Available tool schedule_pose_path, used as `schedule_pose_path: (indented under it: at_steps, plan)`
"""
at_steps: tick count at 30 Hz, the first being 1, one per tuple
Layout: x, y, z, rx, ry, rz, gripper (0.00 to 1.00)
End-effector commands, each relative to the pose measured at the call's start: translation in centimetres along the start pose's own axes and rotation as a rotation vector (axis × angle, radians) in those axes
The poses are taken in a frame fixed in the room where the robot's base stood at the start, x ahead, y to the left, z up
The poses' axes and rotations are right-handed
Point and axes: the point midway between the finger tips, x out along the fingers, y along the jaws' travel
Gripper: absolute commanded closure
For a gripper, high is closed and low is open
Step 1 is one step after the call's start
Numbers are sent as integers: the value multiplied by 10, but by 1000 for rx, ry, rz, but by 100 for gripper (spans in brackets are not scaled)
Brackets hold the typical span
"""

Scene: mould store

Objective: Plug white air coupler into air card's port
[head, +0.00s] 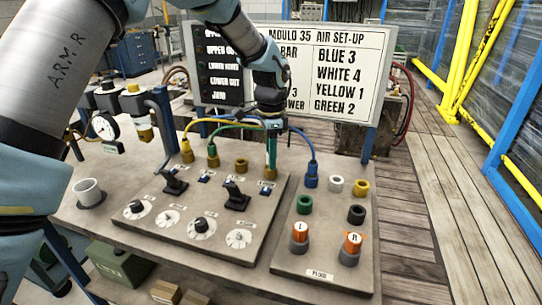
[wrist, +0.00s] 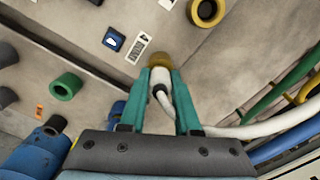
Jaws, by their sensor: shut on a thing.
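My gripper (head: 271,160) points down over the right end of the back row of ports on the tilted panel. In the wrist view its teal fingers (wrist: 160,82) are shut on the white air coupler (wrist: 158,77), whose white hose trails right. The coupler's front end is over a brass port (wrist: 160,60), lined up with it; I cannot tell how deep it sits. In the head view the fingers hide the coupler. The air card (head: 352,75) behind reads blue 3, white 4, yellow 1, green 2.
Yellow (head: 187,152) and green (head: 212,155) couplers stand in the row's left ports, then an empty brass port (head: 241,166). A blue coupler (head: 311,172) stands on the right-hand plate among coloured rings. Black levers (head: 236,197) and hoses are close by.

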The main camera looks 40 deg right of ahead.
Motion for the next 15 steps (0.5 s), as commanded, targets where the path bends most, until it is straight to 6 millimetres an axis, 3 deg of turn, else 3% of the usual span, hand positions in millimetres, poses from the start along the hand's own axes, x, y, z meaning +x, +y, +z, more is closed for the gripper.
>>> schedule_pose_path:
  at_steps: [8, 9, 15]
  plan:
    - [2, 0, 0, 0, 0, 1, 100]
    - [2, 0, 0, 0, 0, 1, 66]
    - [2, 0, 0, 0, 0, 1, 43]
